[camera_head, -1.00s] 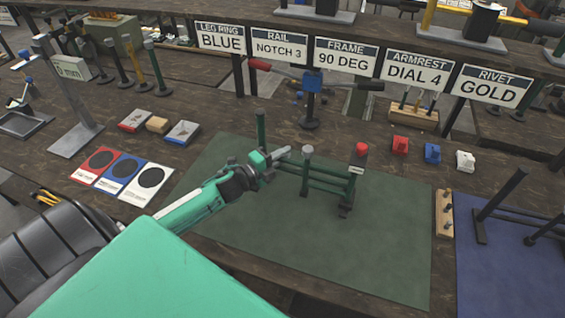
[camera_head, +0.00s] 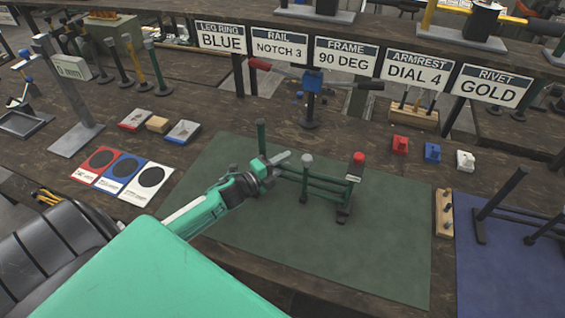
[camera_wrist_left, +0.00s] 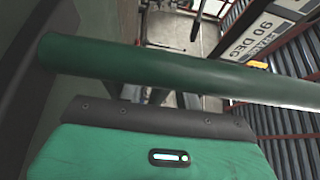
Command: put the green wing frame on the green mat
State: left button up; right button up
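The green wing frame (camera_head: 320,184) is upright over the green mat (camera_head: 390,255), towards its back half. It has green rails and posts, one with a grey cap and one with a red cap. Its dark feet look on or very close to the mat; I cannot tell if all touch. My left gripper (camera_head: 272,163) is shut on the frame at its left part. In the left wrist view, a green bar of the wing frame (camera_wrist_left: 180,72) crosses close in front of my gripper; the fingertips are hidden. My right gripper is not in view.
A blue mat (camera_head: 510,270) with dark posts lies at the right. A wooden block with pegs (camera_head: 444,212) stands between the mats. Red, blue and white small blocks (camera_head: 433,153) lie behind. Coloured cards (camera_head: 122,172) lie at the left. The mat's front is clear.

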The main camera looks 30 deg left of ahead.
pick_arm(q)
jog(key=shift+s+f, duration=0.1)
jog(key=shift+s, duration=0.15)
jog(key=b+v, duration=0.2)
jog(key=v, duration=0.9)
jog(key=shift+s+a, duration=0.2)
jog(key=shift+s, duration=0.05)
